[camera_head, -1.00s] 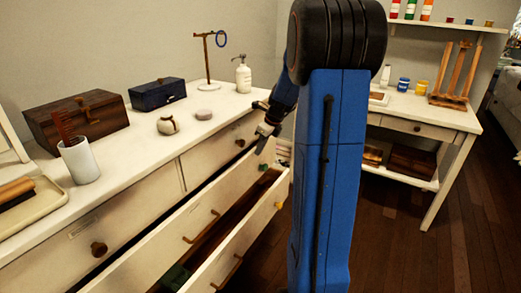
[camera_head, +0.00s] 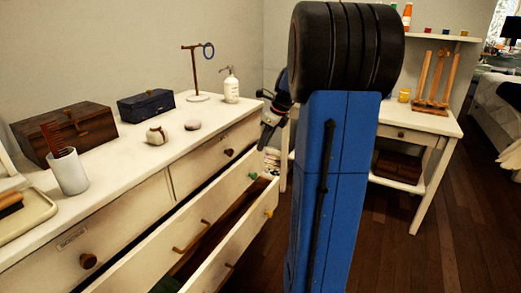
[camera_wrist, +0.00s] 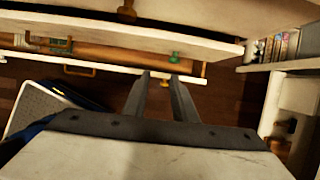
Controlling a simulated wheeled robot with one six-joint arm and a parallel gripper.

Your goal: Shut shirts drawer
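The white dresser has two pulled-out drawers, an upper one (camera_head: 150,262) and a lower one (camera_head: 222,262), each with a bar handle. I cannot tell from any readable label which is the shirts drawer. Dark cloth shows inside the lower drawer. My gripper (camera_head: 267,132) is at the right end of the dresser, by the end of the upper open drawer.
The top-row drawers (camera_head: 110,225) are shut. A box (camera_head: 65,132), a blue box (camera_head: 147,103), a cup (camera_head: 69,174), a stand (camera_head: 196,75) and a pump bottle (camera_head: 231,87) stand on the dresser. A white desk (camera_head: 440,125) is to the right. Dark wood floor (camera_head: 440,250) is free there.

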